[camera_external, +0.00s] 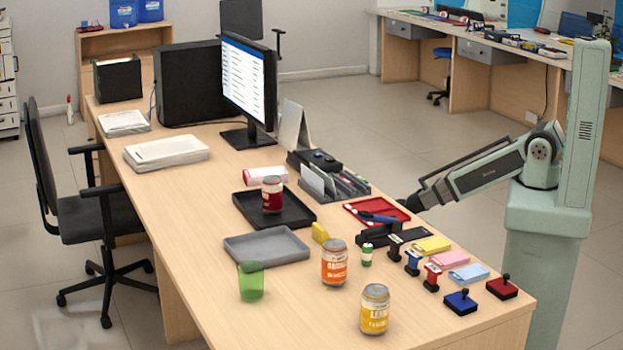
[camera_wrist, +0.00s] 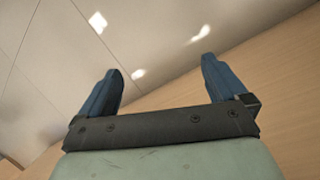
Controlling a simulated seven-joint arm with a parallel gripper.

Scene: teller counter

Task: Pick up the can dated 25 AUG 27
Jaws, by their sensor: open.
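Three cans stand upright on the counter in the external view: a dark red can (camera_external: 272,195) in a black tray (camera_external: 296,222), an orange-labelled can (camera_external: 334,263), and a yellow-labelled can (camera_external: 375,310) nearest the camera. Their printed dates are too small to read, so I cannot tell which one is dated 25 AUG 27. My gripper (camera_external: 408,203) is at the counter's right edge, apart from all the cans. In the wrist view its two blue fingers (camera_wrist: 155,85) are spread apart with nothing between them. No can shows in the wrist view.
A grey tray (camera_external: 266,247), a green cup (camera_external: 251,282) and a yellow block (camera_external: 320,232) are near the cans. Stamps, ink pads and a red tray (camera_external: 377,206) crowd the right edge. A monitor (camera_external: 249,80) and organizer (camera_external: 335,182) stand farther back. The front-left counter is clear.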

